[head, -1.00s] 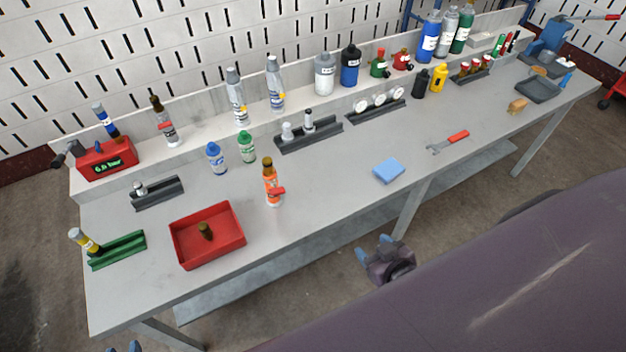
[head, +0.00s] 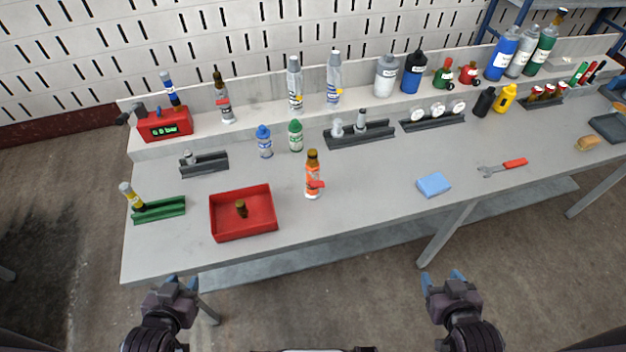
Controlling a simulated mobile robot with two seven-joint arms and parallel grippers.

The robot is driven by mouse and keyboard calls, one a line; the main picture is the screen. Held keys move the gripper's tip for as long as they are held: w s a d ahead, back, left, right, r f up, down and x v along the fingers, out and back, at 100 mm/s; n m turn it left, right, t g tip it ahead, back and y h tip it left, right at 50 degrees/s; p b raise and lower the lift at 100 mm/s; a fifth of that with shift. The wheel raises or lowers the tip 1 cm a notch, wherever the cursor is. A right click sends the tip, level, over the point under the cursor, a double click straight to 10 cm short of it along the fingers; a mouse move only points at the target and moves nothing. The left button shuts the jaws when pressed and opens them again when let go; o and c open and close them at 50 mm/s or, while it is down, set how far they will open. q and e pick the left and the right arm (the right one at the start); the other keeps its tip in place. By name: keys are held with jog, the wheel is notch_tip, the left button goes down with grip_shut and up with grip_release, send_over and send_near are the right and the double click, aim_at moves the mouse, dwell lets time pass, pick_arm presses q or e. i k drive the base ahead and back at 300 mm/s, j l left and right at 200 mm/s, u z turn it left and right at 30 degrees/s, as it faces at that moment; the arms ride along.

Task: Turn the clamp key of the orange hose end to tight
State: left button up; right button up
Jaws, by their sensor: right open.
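The orange hose end (head: 313,178) stands upright on the bench right of the red tray, with a dark brown top and a white lower part. Its red clamp key (head: 317,184) sticks out toward the right; whether it is tight is too small to tell. My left gripper (head: 183,280) is open and empty in front of the bench's front edge, left of the hose end. My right gripper (head: 443,277) is open and empty, also in front of the bench, right of the hose end. Both are well apart from the hose end.
The red tray (head: 243,229) holds a small brown piece. Blue (head: 264,143) and green (head: 296,137) bottles stand behind the hose end. A blue sponge (head: 434,185) and a wrench (head: 503,168) lie to the right. The bench (head: 372,211) is clear around the hose end.

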aim_at(315, 183)
jog(key=k+j+u, duration=0.1)
jog(key=k+u, duration=0.15)
jog(key=u, duration=0.2)
jog(key=k+j+u, duration=0.15)
jog(key=u, duration=0.35)
jog(key=k+j, duration=0.05)
jog(key=k, duration=0.05)
